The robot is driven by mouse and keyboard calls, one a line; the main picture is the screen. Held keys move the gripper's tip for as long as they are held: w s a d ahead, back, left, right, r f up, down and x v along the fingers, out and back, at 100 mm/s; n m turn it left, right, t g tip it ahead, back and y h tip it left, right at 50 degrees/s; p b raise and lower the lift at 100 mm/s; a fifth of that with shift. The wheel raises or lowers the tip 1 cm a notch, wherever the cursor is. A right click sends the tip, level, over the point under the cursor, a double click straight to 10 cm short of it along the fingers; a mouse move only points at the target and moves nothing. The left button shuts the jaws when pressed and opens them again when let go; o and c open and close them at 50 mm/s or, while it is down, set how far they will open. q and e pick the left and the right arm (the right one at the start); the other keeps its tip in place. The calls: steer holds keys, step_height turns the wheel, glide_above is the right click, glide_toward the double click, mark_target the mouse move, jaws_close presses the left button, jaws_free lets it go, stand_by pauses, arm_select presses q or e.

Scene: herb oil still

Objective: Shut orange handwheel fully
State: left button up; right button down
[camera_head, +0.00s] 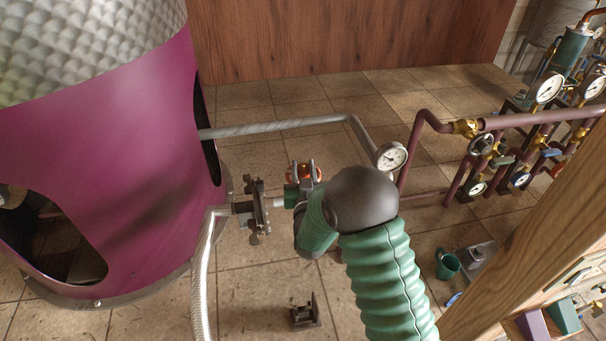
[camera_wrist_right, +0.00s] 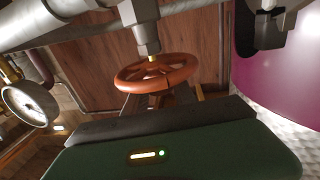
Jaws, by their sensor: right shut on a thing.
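The orange handwheel (camera_wrist_right: 157,73) shows in the right wrist view, on a stem below a grey pipe fitting. In the head view only part of the orange handwheel (camera_head: 305,172) shows, beyond my right gripper. My right gripper (camera_head: 306,170) is at the wheel, with its fingers on either side of the orange rim. It is shut on the handwheel. In the wrist view its dark fingers reach to the near side of the rim, and its green body hides their lower part. My left gripper is not in view.
A large magenta vessel (camera_head: 120,175) stands at the left, with a silver hose (camera_head: 201,270) beside it. Pipes, valves and gauges fill the right. A wooden post (camera_head: 530,235) rises at the lower right.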

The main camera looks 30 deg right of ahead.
steer(key=m+h, duration=0.1)
steer(key=m+g+h, duration=0.1)
steer(key=g+h, duration=0.1)
steer(key=shift+a+f+m+h+b, duration=0.25)
steer(key=shift+f+m+h+b, duration=0.05)
steer(key=shift+m+h+b, duration=0.1)
steer(key=shift+d+m+g+h, duration=0.1)
steer(key=shift+m+g+h, duration=2.25)
steer(key=shift+g, duration=0.45)
steer(key=shift+r, duration=0.1)
steer(key=c, duration=1.4)
jaws_free()
steer(key=o, duration=0.4)
steer(key=shift+r+g, duration=0.15)
steer(key=shift+g, duration=0.15)
steer(key=shift+c, duration=0.2)
